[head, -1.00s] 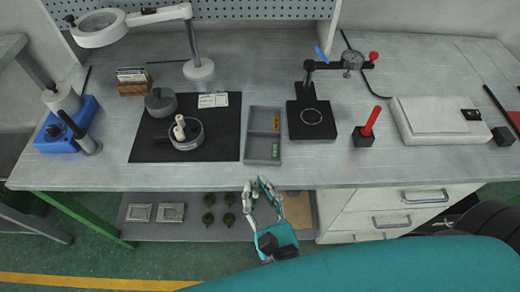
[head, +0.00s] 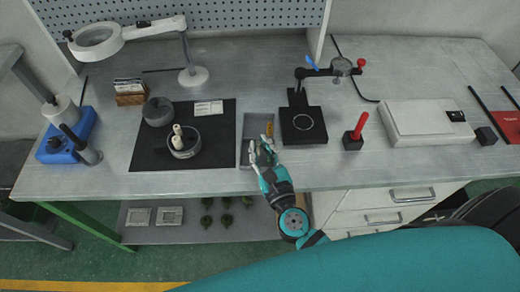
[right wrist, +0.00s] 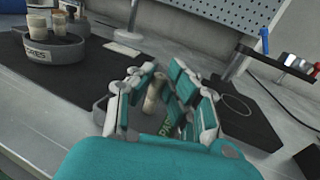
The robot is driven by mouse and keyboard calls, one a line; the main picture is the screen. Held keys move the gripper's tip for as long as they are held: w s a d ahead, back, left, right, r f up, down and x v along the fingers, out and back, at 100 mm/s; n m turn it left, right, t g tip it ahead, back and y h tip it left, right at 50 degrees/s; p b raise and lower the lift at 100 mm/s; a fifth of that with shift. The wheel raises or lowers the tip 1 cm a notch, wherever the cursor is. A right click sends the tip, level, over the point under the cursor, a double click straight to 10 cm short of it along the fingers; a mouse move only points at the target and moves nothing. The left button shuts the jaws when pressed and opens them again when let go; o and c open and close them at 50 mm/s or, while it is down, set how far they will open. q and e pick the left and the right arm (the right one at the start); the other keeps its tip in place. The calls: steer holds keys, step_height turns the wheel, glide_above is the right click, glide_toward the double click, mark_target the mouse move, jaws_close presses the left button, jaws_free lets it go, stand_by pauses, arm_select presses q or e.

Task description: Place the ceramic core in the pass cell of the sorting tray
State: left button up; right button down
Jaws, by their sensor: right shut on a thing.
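The grey sorting tray (head: 254,122) lies on the bench right of the black mat. An orange label (head: 270,128) shows in its far cell. My right gripper (head: 262,150) is over the tray's near cell and hides most of it. In the right wrist view the gripper (right wrist: 156,88) is shut on the cream ceramic core (right wrist: 153,95), a small upright-looking cylinder between the fingers. A green pass label (right wrist: 166,130) shows just below it. Whether the core touches the tray floor I cannot tell. My left gripper is not in view.
A round dish (head: 185,153) with more pale cores stands on the black mat (head: 215,145), left of the tray. A black gauge stand (head: 303,137) is close on the tray's right. A red-handled tool (head: 359,124) and white scale (head: 420,120) stand farther right.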

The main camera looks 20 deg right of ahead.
steer(key=shift+f, duration=0.25)
steer(key=shift+f, duration=0.2)
steer(key=c, duration=1.3)
jaws_free()
steer(key=shift+r, duration=0.1)
steer(key=shift+r, duration=0.1)
steer(key=shift+s+b, duration=2)
steer(key=shift+s, duration=4)
